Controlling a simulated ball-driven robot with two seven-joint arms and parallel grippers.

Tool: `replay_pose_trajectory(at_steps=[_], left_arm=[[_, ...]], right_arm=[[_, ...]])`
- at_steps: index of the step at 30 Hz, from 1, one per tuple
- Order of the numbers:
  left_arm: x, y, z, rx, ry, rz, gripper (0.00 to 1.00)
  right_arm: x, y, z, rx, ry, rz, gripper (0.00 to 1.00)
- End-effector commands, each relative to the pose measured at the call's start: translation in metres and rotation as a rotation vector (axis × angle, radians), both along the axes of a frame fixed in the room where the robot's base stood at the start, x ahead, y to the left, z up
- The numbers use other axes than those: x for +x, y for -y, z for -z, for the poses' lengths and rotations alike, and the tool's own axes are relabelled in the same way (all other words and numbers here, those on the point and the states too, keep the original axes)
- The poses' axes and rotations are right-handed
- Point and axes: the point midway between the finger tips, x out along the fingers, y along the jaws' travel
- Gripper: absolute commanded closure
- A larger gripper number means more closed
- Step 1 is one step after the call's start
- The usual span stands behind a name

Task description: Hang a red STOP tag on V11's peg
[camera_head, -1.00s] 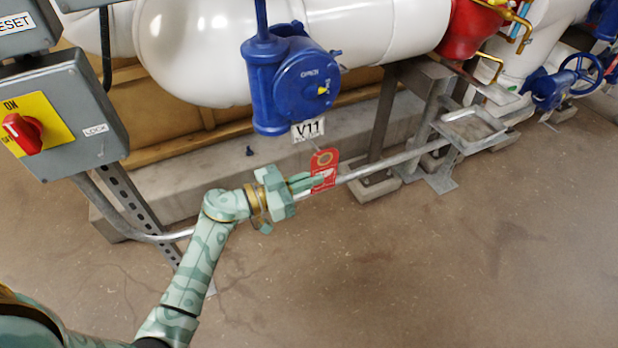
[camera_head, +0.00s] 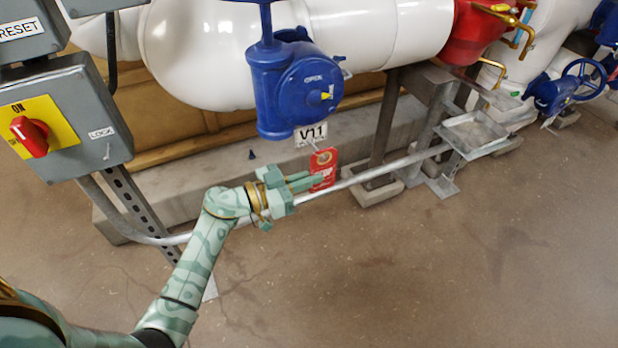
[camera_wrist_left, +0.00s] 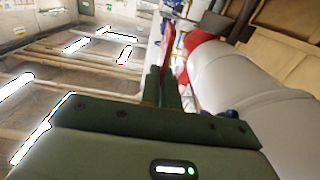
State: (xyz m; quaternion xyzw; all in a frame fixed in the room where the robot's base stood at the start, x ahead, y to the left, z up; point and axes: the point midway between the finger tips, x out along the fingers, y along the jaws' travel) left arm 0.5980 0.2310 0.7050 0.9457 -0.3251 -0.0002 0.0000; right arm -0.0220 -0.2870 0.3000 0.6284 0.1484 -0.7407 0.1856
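The red STOP tag (camera_head: 323,168) hangs upright just below the white V11 label (camera_head: 311,134) on the blue valve (camera_head: 296,88). A thin peg (camera_head: 314,146) runs from under the label to the tag's top. The tag's hole looks to be at the peg, but I cannot tell how far it is on. In the left wrist view the tag (camera_wrist_left: 167,45) shows edge-on beyond the fingertips. My right gripper is not in view.
A grey switch box (camera_head: 75,120) with a red knob stands at the left. A metal pipe (camera_head: 365,177) runs low behind the gripper to a small metal tray (camera_head: 475,132). White pipes (camera_head: 400,35) lie above. The floor at the lower right is clear.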

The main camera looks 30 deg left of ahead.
Motion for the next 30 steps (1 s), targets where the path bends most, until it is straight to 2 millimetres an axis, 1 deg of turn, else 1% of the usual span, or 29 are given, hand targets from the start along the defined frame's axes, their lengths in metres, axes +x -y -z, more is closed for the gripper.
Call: replay_pose_trajectory(at_steps=[7, 21, 30], left_arm=[[0.002, -0.002, 0.0, 0.0, 0.0, 0.0, 1.0], [0.012, -0.015, 0.002, 0.0, 0.0, 0.0, 1.0], [0.012, -0.015, 0.002, 0.0, 0.0, 0.0, 1.0]], right_arm=[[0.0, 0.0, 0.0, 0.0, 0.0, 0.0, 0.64], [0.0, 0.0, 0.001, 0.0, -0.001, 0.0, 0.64], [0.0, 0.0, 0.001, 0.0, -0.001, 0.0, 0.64]])
